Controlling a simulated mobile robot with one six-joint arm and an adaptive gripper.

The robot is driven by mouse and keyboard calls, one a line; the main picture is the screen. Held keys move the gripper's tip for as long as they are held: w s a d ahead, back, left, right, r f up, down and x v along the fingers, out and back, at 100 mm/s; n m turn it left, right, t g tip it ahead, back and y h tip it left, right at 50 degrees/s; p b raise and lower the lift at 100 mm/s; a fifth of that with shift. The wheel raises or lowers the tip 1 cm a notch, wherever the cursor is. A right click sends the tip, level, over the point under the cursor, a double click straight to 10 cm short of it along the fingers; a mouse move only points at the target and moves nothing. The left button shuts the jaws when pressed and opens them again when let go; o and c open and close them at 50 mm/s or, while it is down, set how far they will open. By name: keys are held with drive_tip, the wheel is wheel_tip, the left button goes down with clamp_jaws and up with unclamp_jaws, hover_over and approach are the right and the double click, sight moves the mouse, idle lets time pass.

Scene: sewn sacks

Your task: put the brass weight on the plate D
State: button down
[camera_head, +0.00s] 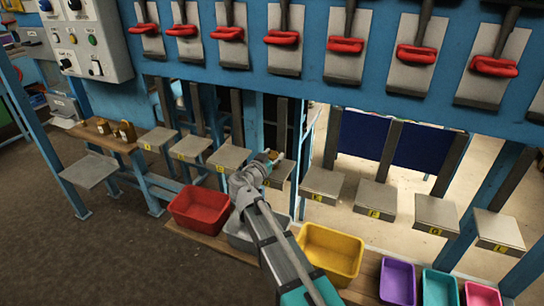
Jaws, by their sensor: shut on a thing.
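My arm reaches up from the bottom of the view, and my gripper (270,157) is over the plate D (286,172), partly covering it. The gripper is shut on the brass weight (276,155), of which only a small yellowish part shows. The plate D is a grey square plate with a yellow label on its front edge, mostly hidden by the arm. I cannot tell whether the weight touches the plate or is a little above it.
Similar grey plates, including one labelled E (322,184), stand on either side. More brass weights (126,131) stand on a wooden shelf (95,140) at the left. Red (200,222), grey and yellow (331,262) bins stand below. Red-jawed clamps (283,38) hang above.

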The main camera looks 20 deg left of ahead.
drive_tip(key=shift+f, duration=0.15)
drive_tip(key=shift+c, duration=0.7)
unclamp_jaws()
drive_tip(key=shift+r, duration=0.2)
drive_tip(key=s+a, duration=0.1)
drive_tip(key=s, duration=1.1)
drive_tip(key=shift+a+r+p, duration=0.25)
drive_tip(key=shift+a+p, duration=0.05)
drive_tip(key=shift+a, duration=0.1)
